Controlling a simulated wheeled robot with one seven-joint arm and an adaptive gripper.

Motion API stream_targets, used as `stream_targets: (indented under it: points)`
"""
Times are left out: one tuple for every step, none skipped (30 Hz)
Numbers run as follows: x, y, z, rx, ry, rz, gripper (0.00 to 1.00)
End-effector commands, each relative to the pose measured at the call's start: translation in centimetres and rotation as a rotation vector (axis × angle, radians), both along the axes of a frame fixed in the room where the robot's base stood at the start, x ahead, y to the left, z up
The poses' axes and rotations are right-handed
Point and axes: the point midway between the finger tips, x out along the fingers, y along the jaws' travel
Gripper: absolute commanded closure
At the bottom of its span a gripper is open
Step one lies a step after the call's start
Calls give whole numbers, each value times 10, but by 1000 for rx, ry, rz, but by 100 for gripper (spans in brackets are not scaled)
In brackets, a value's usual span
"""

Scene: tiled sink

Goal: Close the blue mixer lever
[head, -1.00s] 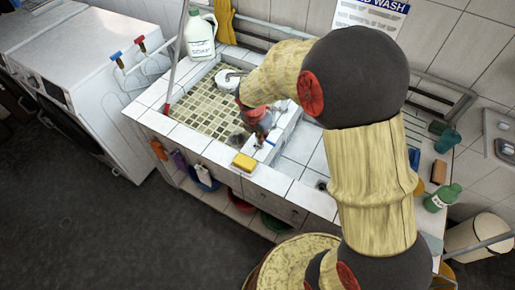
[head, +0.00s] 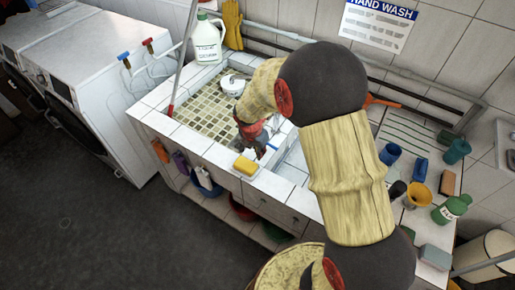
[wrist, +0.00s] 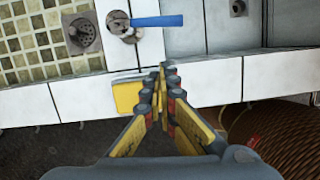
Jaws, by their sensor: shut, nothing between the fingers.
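The blue mixer lever (wrist: 157,21) shows in the wrist view as a flat blue bar pointing right from a metal mixer body (wrist: 120,25) on the tiled divider. In the head view only a small blue piece of the lever (head: 271,147) shows beside my gripper (head: 252,143). In the wrist view my gripper (wrist: 164,70) is shut and empty, its tips over the tiled front ledge, just below the lever in the picture and apart from it there. My arm hides part of the sink in the head view.
A yellow sponge (wrist: 127,95) lies on the ledge (wrist: 205,80) close left of my fingertips. A drain (wrist: 82,34) lies in the left basin. Cups and a green bottle (head: 452,208) stand at the right. A white jug (head: 206,40) stands behind the left basin.

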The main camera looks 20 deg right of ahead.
Motion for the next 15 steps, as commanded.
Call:
stream_targets:
  points:
    - [0,-2,-12,0,2,0,100]
    - [5,-8,-10,0,-2,-3,100]
    - [8,-14,-10,1,-3,-4,100]
    - [10,-18,-10,0,-3,-3,100]
    - [11,-21,-11,1,-2,-4,100]
    - [13,-24,-12,0,-1,-3,100]
    - [14,-27,-13,0,-1,-3,100]
    - [15,-29,-13,0,0,-2,100]
    - [17,-31,-13,0,0,-2,100]
    - [18,-33,-13,1,-1,-2,100]
    - [18,-34,-13,1,-1,-2,100]
    - [19,-35,-13,1,-1,-1,100]
    - [19,-35,-13,0,-1,0,100]
    - [19,-35,-13,0,-1,0,100]
    - [19,-36,-13,0,-1,0,100]
